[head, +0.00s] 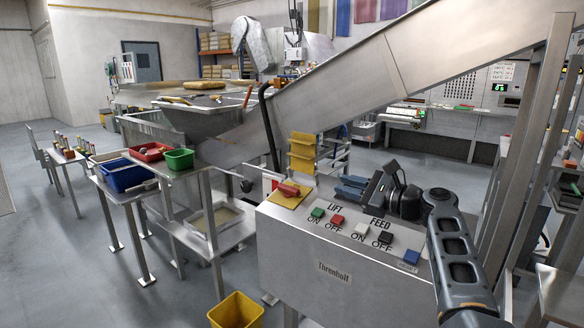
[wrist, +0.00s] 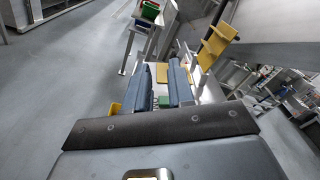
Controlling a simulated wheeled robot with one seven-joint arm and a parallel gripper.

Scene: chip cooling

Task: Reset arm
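My arm (head: 460,255) reaches up from the lower right in the head view and bends back over the control box. My gripper (head: 347,188) hangs above the far part of the box top, behind the buttons. In the wrist view, the two blue fingers of my gripper (wrist: 161,84) stand apart with nothing held between them. The control box (head: 325,262) has a green button (head: 317,212), a red button (head: 337,221), a white button (head: 361,229), a black button (head: 385,237) and a blue button (head: 411,257). A red-handled item on a yellow plate (head: 289,195) lies at its left corner.
A steel conveyor chute (head: 420,60) slopes above and behind my arm. A steel frame (head: 530,140) stands close on the right. A table with a blue bin (head: 125,176), a red tray (head: 150,152) and a green bin (head: 180,159) stands left. A yellow bucket (head: 236,311) is on the floor.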

